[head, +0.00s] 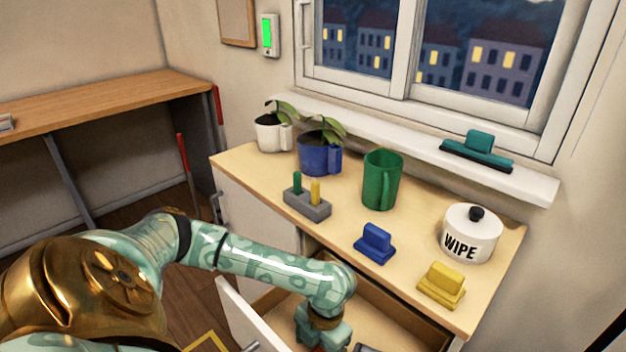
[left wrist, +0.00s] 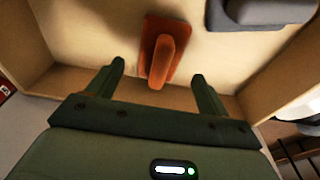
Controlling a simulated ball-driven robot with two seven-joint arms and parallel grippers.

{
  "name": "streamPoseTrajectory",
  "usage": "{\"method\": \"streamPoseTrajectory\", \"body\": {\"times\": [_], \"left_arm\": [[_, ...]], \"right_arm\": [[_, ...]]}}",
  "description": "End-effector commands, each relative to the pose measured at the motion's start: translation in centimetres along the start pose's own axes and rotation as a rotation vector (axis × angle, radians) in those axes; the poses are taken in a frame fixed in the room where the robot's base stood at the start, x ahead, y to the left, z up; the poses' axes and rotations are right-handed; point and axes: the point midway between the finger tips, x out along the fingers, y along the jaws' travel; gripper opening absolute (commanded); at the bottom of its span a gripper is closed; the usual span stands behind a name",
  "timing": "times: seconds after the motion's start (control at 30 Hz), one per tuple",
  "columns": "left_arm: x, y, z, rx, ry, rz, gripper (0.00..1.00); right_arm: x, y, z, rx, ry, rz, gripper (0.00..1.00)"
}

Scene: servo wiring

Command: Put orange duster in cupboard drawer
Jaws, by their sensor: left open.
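The orange duster (left wrist: 163,52) lies on the floor of the open cupboard drawer (left wrist: 22,38), its handle facing the camera. My left gripper (left wrist: 158,71) is open, with its two fingers on either side of the duster's handle, and no finger visibly touches it. In the head view my left gripper (head: 322,335) reaches down into the pulled-out drawer (head: 250,318) below the worktop. The duster is mostly hidden there by my gripper and the frame edge. My right gripper is not in view.
A grey object (left wrist: 270,10) lies in the drawer beside the duster. On the worktop (head: 250,165) above stand a blue duster (head: 375,243), a yellow duster (head: 441,286), a WIPE pot (head: 470,235), a green mug (head: 382,180) and a grey holder (head: 306,203).

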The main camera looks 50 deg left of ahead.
Motion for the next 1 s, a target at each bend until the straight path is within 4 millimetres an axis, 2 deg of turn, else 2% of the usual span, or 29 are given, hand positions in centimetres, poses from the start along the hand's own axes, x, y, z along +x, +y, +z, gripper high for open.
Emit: {"method": "streamPoseTrajectory", "body": {"times": [0.03,0.1,0.3,0.47,0.83,1.0], "left_arm": [[-2.2,0.0,0.0,-0.001,-0.011,-0.001,0.79],[-4.0,0.0,0.0,-0.001,-0.011,-0.001,0.79],[-7.6,0.0,0.0,-0.001,-0.007,-0.001,0.79],[-8.7,0.0,0.0,-0.001,-0.003,-0.001,0.79],[-8.8,0.0,0.0,-0.001,-0.001,-0.001,0.79],[-10.7,0.0,-0.2,-0.001,-0.015,-0.003,0.79]], "right_arm": [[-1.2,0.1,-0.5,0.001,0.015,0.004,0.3],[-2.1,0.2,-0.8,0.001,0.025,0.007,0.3],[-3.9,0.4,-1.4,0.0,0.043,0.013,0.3],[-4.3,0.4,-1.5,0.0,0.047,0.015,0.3],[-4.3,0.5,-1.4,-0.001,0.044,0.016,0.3],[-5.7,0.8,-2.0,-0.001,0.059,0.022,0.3]]}}
